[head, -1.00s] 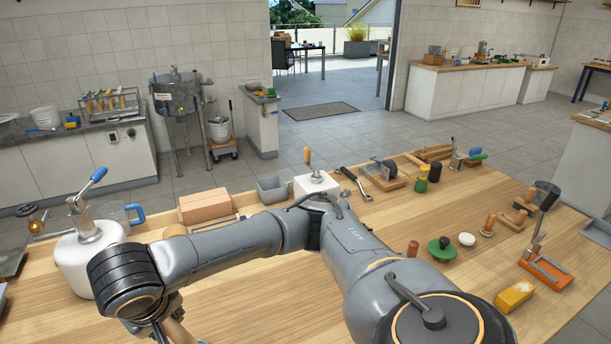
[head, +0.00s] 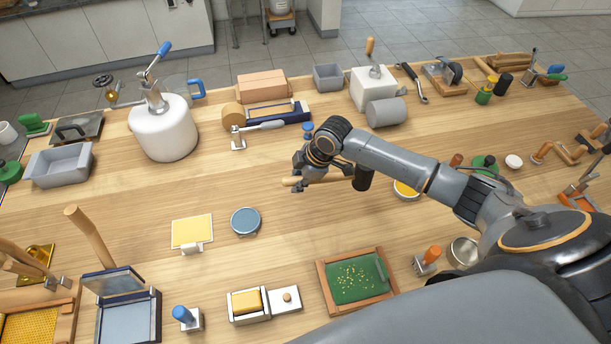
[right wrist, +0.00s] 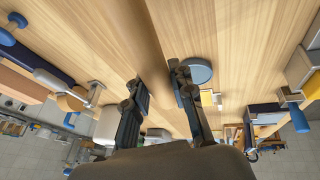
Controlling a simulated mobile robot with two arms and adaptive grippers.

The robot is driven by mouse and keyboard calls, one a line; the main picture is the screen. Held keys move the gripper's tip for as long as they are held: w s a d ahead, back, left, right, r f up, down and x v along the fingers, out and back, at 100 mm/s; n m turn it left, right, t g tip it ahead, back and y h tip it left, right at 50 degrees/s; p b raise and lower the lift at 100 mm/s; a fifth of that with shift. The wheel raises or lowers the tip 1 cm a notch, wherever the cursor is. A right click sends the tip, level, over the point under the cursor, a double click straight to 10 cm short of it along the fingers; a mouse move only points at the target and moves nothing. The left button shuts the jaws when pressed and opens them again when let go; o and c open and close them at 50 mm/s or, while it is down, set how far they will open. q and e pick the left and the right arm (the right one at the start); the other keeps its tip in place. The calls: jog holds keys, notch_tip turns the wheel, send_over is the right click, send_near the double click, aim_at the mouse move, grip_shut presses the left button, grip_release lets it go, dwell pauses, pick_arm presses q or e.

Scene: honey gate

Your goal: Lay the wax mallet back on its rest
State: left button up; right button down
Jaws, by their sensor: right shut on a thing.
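My right gripper (head: 299,176) is shut on a wooden handle (head: 290,182), which I take to be the wax mallet's. It is held roughly level above the middle of the table. A dark cylinder (head: 364,178) at the handle's right end looks like the mallet's head, partly behind my arm. In the right wrist view the handle (right wrist: 145,40) runs between the fingers (right wrist: 160,85); the head does not show there. I cannot single out the mallet's rest for sure. My left gripper is not in view.
Beyond the gripper stand a clamp with a grey handle (head: 265,125), a dark blue tray (head: 292,118) and a grey cylinder (head: 386,112). Nearer are a blue round tin (head: 245,221), a yellow sheet (head: 192,231) and a green framed tray (head: 318,285). Bare wood lies left of the gripper.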

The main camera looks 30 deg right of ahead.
jog(key=shift+s+d+f+n, duration=0.1)
jog(key=shift+d+f+n, duration=0.5)
jog(key=shift+d+f, duration=0.45)
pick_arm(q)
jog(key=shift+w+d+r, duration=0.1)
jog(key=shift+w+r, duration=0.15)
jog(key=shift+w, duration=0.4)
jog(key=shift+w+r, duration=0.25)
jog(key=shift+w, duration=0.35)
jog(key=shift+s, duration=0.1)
